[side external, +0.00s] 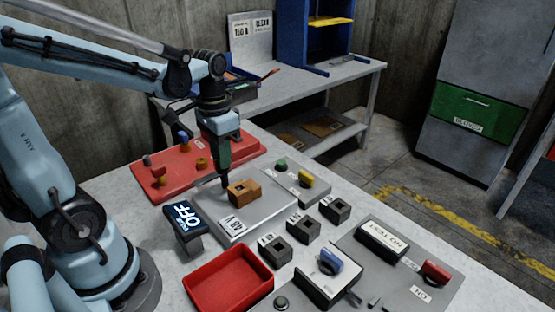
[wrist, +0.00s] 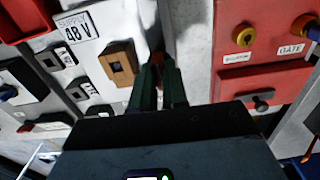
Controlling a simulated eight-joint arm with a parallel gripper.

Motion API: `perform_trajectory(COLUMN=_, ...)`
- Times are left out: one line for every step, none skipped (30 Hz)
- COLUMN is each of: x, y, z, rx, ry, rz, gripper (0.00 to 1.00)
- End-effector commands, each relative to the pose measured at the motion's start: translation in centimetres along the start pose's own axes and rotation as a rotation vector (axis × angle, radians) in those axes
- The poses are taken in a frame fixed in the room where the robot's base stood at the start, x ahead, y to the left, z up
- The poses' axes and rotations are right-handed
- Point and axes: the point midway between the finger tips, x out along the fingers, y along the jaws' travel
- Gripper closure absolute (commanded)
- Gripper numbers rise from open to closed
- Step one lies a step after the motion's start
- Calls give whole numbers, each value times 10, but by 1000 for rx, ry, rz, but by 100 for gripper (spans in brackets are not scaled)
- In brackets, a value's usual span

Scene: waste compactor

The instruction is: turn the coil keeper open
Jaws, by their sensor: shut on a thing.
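The orange-brown coil block (side external: 243,192) with a square hole sits on the grey plate marked 48 V (side external: 262,215); it also shows in the wrist view (wrist: 119,63). My gripper (side external: 225,180) points down beside the block, at the plate's edge nearest the red panel.
A red panel (side external: 135,177) with several knobs lies behind the gripper. Several black blocks (side external: 303,229), a black OFF display (side external: 185,226) and an empty red tray (side external: 228,278) stand towards the front. A green button (side external: 281,165) and yellow knob (side external: 305,180) stand right of the gripper.

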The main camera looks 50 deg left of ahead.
Motion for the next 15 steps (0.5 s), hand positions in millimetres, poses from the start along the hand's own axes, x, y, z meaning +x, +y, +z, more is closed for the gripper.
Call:
perform_trajectory(x=0, y=0, z=0, rx=5, ry=-1, rz=0, gripper=100)
perform_trajectory(x=0, y=0, z=0, rx=4, ry=-1, rz=0, gripper=100)
perform_trajectory(x=0, y=0, z=0, rx=5, ry=-1, rz=0, gripper=100)
perform_trajectory(x=0, y=0, z=0, rx=5, ry=-1, rz=0, gripper=100)
perform_trajectory(x=0, y=0, z=0, rx=5, ry=-1, rz=0, gripper=100)
perform_trajectory(x=0, y=0, z=0, rx=5, ry=-1, rz=0, gripper=100)
perform_trajectory(x=0, y=0, z=0, rx=4, ry=-1, rz=0, gripper=82)
perform_trajectory(x=0, y=0, z=0, rx=4, ry=-1, rz=0, gripper=77)
perform_trajectory(x=0, y=0, z=0, rx=4, ry=-1, rz=0, gripper=71)
perform_trajectory(x=0, y=0, z=0, rx=3, ry=-1, rz=0, gripper=66)
perform_trajectory(x=0, y=0, z=0, rx=3, ry=-1, rz=0, gripper=62)
perform_trajectory(x=0, y=0, z=0, rx=3, ry=-1, rz=0, gripper=61)
perform_trajectory(x=0, y=0, z=0, rx=3, ry=-1, rz=0, gripper=61)
perform_trajectory(x=0, y=0, z=0, rx=2, ry=0, rz=0, gripper=61)
perform_trajectory(x=0, y=0, z=0, rx=2, ry=0, rz=0, gripper=61)
